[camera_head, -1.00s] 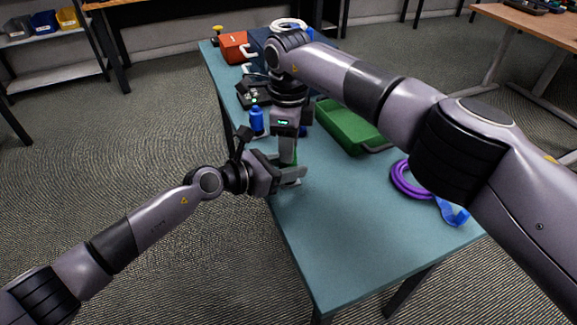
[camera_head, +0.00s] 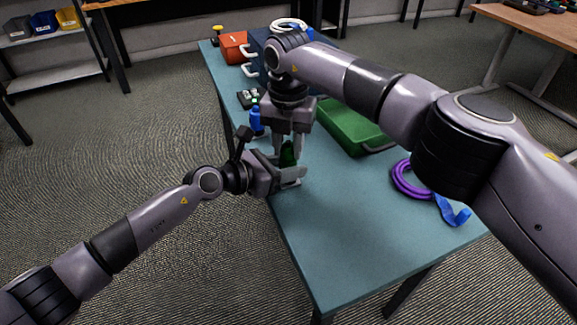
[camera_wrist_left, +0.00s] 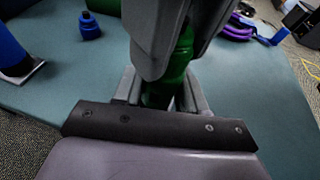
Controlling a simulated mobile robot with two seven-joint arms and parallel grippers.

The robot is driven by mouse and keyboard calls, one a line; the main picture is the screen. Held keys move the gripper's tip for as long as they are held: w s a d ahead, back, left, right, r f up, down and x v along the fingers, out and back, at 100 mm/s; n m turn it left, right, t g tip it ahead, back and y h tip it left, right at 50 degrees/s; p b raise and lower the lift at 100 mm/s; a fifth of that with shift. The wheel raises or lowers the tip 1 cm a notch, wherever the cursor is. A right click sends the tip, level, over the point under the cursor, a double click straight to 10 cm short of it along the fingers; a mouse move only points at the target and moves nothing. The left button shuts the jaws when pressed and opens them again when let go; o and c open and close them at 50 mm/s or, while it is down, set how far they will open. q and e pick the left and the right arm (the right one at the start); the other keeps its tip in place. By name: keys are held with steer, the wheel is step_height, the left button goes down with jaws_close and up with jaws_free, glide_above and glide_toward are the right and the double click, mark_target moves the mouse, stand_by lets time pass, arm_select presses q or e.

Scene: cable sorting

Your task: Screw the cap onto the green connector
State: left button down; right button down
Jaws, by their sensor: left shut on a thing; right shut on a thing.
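The green connector (camera_head: 288,156) stands upright near the table's left edge. My left gripper (camera_head: 297,177) is low at its side and shut on it; its jaws also flank the green part in the left wrist view (camera_wrist_left: 158,98). My right gripper (camera_head: 288,150) points straight down from above, its fingers shut around the upper green part. In the left wrist view the right fingers (camera_wrist_left: 170,60) cover much of this part. I cannot tell the cap apart from the connector, nor see the seam between them.
A green tray (camera_head: 345,128) lies to the right. A purple cable coil (camera_head: 402,184) and blue strap (camera_head: 455,214) lie farther right. The front tabletop is clear.

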steer(key=shift+m, duration=1)
steer(key=c, duration=0.8)
jaws_free()
steer(key=shift+r, duration=2.25)
steer(key=shift+c, duration=0.4)
